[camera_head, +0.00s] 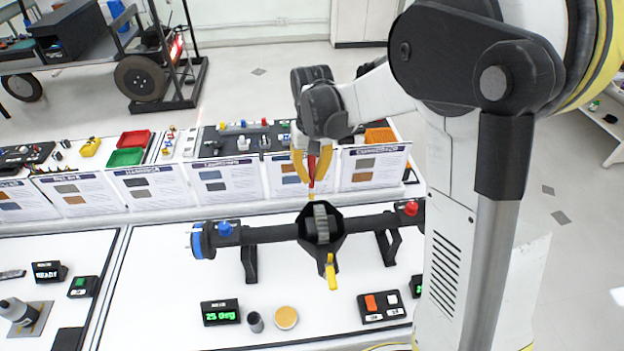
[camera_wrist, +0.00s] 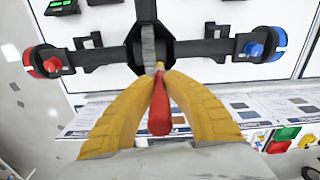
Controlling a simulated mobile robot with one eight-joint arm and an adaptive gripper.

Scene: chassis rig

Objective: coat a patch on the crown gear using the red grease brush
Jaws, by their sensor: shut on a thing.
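My gripper (camera_head: 310,178) has yellow fingers that are shut on the red grease brush (camera_head: 312,170). The brush points down, with its yellowish tip just above the gear housing. In the wrist view the red brush handle (camera_wrist: 159,112) lies between the two yellow fingers, and its tip reaches toward the housing. The grey crown gear (camera_head: 321,223) sits in the open black housing in the middle of the black axle. It also shows in the wrist view (camera_wrist: 148,45). I cannot tell whether the brush tip touches the gear.
The axle (camera_head: 270,234) stands on black supports over the white bench, with a blue knob (camera_head: 225,229) and a red knob (camera_head: 411,208) near its ends. A yellow handle (camera_head: 331,272) hangs before the housing. A display (camera_head: 220,312), round tin (camera_head: 286,317) and button box (camera_head: 384,306) stand in front.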

